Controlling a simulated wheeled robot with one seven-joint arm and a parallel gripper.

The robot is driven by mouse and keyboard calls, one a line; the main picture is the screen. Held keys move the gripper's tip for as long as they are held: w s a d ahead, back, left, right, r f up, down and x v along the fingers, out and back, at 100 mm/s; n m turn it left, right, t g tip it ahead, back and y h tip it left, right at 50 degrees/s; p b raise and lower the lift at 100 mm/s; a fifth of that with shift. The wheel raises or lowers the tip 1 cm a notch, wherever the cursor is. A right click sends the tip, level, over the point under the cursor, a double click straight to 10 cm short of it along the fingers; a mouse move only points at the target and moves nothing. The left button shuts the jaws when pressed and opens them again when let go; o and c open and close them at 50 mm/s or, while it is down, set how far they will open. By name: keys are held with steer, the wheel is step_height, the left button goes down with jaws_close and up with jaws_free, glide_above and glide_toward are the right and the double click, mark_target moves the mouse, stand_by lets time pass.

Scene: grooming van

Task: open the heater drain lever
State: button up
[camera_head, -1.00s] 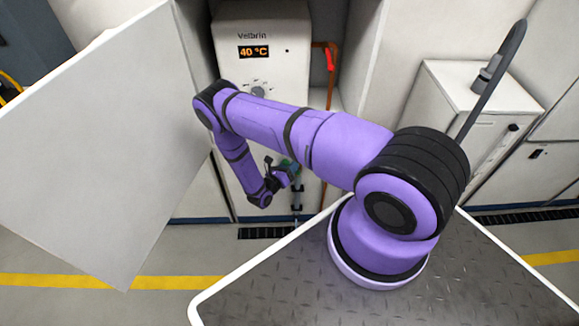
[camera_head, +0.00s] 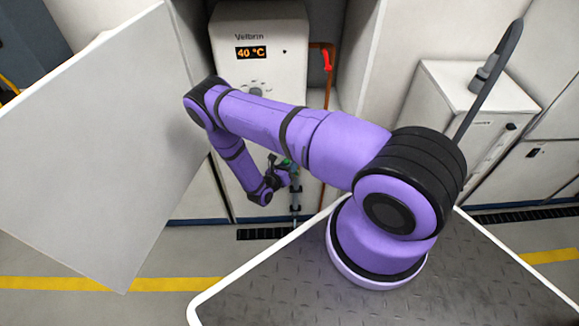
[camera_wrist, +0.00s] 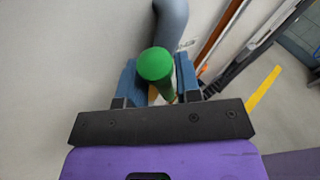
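The drain lever (camera_wrist: 156,66) is green with a round end, and in the wrist view it stands between my two blue fingertips. My gripper (camera_wrist: 157,84) has one finger on each side of the lever. A narrow gap shows beside the lever's stem at the left finger, so the fingers look parted rather than closed on it; contact at the right finger is unclear. In the head view my gripper (camera_head: 281,172) is low in front of the heater (camera_head: 258,50), at the pipe below it. The lever is small and mostly hidden there.
A large open white door panel (camera_head: 95,150) stands left of my arm. A copper pipe with a red handle (camera_head: 326,61) runs right of the heater. A grey pipe (camera_wrist: 171,22) passes behind the lever. A white cabinet (camera_head: 470,110) stands at the right.

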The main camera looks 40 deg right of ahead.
steer(key=shift+o, duration=0.5)
steer(key=shift+a, duration=0.1)
steer(key=f+v, duration=0.1)
steer(key=v, duration=0.9)
steer(key=shift+a+r, duration=0.35)
steer(key=shift+r, duration=0.15)
steer(key=shift+s, duration=0.1)
steer(key=shift+t+h, duration=0.4)
steer(key=x, duration=1)
steer(key=shift+d+f, duration=0.2)
steer(key=shift+d, duration=0.2)
